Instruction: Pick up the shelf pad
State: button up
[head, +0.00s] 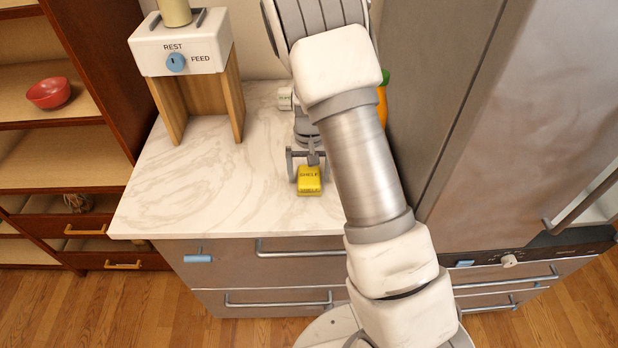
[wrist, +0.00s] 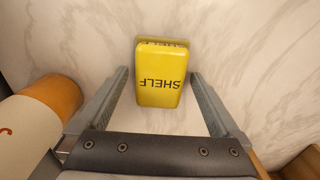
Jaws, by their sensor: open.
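The shelf pad is a small yellow block marked "SHELF" (head: 309,181), lying on the white marble counter near its front edge. In the wrist view the shelf pad (wrist: 161,75) sits upper middle, its lettering upside down. My gripper (head: 304,168) is open, just behind and above the pad in the head view. In the wrist view its two fingers (wrist: 158,78) reach along either side of the pad, with a gap on each side. Nothing is held. I cannot tell how far the fingertips are above the counter.
An orange-and-white cylinder (wrist: 45,110) stands close beside the left finger in the wrist view. A white REST/FEED dispenser (head: 181,50) on wooden legs stands on the counter (head: 190,195) at left. A steel cabinet rises at right. The counter's front left is clear.

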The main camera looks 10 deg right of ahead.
aim_at(309, 175)
jog(key=shift+f, duration=0.35)
jog(key=shift+c, duration=0.3)
jog(key=c, duration=1.1)
notch_tip(309, 175, up, 10)
jog(key=shift+r, duration=0.1)
jog(key=shift+c, duration=0.2)
jog(key=o, duration=0.7)
jog(key=c, duration=0.5)
